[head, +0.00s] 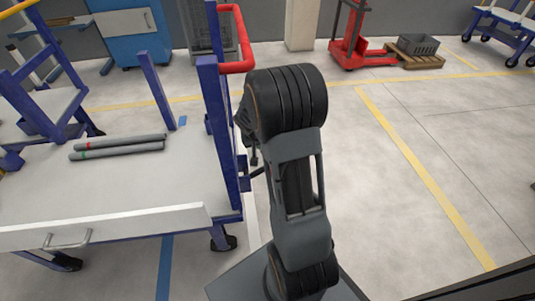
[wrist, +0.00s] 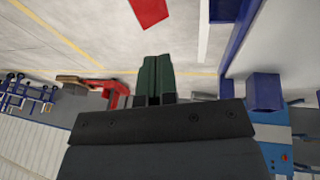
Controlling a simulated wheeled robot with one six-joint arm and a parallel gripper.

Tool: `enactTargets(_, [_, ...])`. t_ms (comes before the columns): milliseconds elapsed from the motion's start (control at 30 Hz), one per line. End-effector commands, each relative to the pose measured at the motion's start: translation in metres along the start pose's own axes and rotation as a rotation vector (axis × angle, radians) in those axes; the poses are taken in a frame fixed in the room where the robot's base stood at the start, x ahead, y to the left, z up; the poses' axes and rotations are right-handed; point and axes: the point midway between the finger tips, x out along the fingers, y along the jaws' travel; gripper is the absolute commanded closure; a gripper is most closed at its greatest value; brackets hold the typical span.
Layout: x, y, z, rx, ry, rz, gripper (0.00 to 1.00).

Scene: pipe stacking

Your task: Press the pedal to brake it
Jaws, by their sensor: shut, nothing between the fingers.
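A blue-framed cart (head: 120,185) with a pale deck stands at the left in the head view. Its near wheel (head: 224,243) rests on the floor. No pedal can be made out there; my arm covers part of the cart's right side. In the wrist view, a flat red piece (wrist: 150,12) shows at the top edge, cut off by the frame. It may be the pedal, but I cannot tell. My gripper (wrist: 155,66) has its dark green fingers together and empty, just below the red piece in the picture. In the head view the gripper is mostly hidden behind my arm.
Two grey pipes (head: 118,147) lie on the cart deck. A red handle (head: 239,42) tops its blue post. A red pallet jack (head: 357,50) and a grey crate (head: 418,45) stand at the back. The floor on the right is clear.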

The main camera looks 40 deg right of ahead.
Motion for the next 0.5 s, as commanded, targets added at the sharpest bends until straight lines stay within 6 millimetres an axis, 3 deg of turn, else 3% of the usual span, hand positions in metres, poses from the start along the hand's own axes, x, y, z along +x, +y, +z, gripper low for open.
enactTargets(500, [0.091,0.002,0.002,0.004,-0.003,0.002,1.00])
